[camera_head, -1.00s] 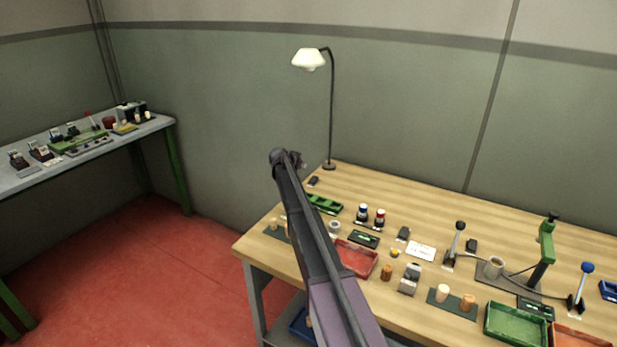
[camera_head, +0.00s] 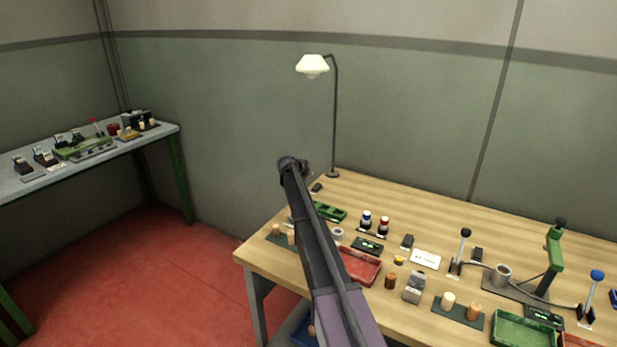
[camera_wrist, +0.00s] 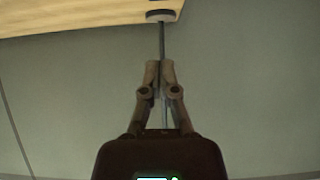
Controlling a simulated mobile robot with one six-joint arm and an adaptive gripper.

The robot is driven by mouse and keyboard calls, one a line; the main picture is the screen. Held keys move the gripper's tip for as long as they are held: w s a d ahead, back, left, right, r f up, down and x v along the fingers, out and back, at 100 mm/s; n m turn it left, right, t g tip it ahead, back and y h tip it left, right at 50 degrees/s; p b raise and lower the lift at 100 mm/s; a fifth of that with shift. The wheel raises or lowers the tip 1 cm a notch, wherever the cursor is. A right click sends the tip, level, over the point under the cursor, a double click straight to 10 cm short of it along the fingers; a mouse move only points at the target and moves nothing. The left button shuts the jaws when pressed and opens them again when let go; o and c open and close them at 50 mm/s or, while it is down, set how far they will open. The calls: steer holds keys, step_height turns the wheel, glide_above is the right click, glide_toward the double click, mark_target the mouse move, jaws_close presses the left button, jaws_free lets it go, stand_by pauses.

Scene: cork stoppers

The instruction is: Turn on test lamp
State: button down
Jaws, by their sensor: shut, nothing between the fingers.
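A lamp with a pale, lit-looking shade (camera_head: 312,66) hangs from a thin dark post (camera_head: 335,120) at the back left of the wooden bench (camera_head: 395,195). Its round foot (camera_head: 333,173) stands on the bench. A small black block (camera_head: 317,187) lies near the foot; I cannot tell if it is a switch. My gripper is near the post in the head view, mostly hidden behind my own arm. In the wrist view my gripper (camera_wrist: 160,65) is shut and empty, its tips overlapping the line of the post (camera_wrist: 162,42). I cannot tell if they touch.
A second bench (camera_head: 150,140) with devices stands at left. Red floor (camera_head: 140,260) lies between them.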

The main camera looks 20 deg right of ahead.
mark_target(316, 187)
steer(key=b+x, duration=0.3)
steer(key=x, duration=0.3)
steer(key=shift+w+f, duration=0.1)
steer(key=shift+w+d+f+b, duration=0.1)
steer(key=shift+d+f+b, duration=0.05)
steer(key=shift+f+b, duration=0.8)
steer(key=shift+w+d+f+b, duration=0.1)
steer(key=shift+d+f+b, duration=0.1)
steer(key=shift+f+b, duration=0.7)
